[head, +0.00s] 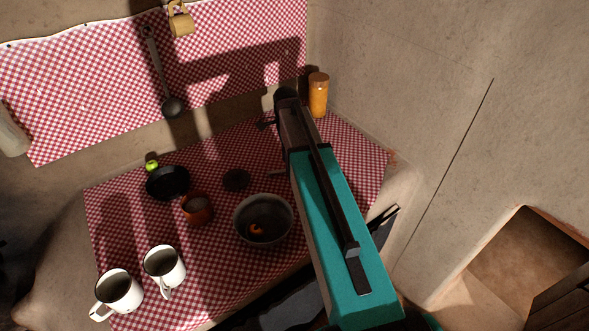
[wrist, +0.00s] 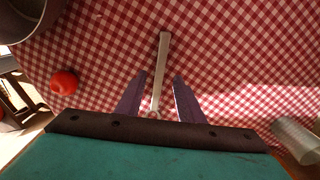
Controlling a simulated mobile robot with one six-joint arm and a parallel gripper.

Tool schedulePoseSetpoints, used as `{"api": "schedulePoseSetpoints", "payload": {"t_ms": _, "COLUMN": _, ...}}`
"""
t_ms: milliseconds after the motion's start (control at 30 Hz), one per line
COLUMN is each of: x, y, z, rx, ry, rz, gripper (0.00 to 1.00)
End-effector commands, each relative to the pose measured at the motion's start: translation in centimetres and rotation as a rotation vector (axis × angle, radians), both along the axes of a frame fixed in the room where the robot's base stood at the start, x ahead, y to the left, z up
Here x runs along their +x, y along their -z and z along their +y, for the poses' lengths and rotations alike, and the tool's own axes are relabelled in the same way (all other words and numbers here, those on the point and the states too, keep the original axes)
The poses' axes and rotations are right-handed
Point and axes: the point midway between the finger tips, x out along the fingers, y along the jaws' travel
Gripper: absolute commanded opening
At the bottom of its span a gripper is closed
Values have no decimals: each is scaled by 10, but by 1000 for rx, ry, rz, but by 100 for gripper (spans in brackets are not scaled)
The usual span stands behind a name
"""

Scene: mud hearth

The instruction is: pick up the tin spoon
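A long, narrow, pale metal strip, which looks like the handle of the tin spoon (wrist: 163,65), lies on the red checked cloth in the wrist view. Its lower end runs down between the two fingers of my gripper (wrist: 159,88) to the dark gripper edge, where the rest is hidden. The fingers stand apart, with a gap on each side of the strip. They are open and I see no contact. In the head view my teal arm covers this area, and I cannot make out the spoon or the fingertips there.
A grey bowl (head: 263,236) stands left of my arm, near a brown pot (head: 197,209), black pan (head: 167,184) and two white mugs (head: 118,290) (head: 164,266). An orange jar (head: 318,95) stands at the back. A red ball-shaped thing (wrist: 64,82) shows in the wrist view. A ladle (head: 172,106) hangs behind.

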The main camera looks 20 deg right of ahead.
Motion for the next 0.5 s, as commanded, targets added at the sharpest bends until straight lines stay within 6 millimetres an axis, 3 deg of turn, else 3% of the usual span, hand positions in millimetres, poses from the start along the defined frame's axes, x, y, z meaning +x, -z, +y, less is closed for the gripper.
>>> {"api": "schedulePoseSetpoints", "payload": {"t_ms": 300, "x": -1, "y": 26, "z": 0, "rx": 0, "ry": 1, "rz": 1, "gripper": 34}}
{"api": "schedulePoseSetpoints", "payload": {"t_ms": 500, "x": -1, "y": 31, "z": 0, "rx": 0, "ry": 1, "rz": -1, "gripper": 34}}
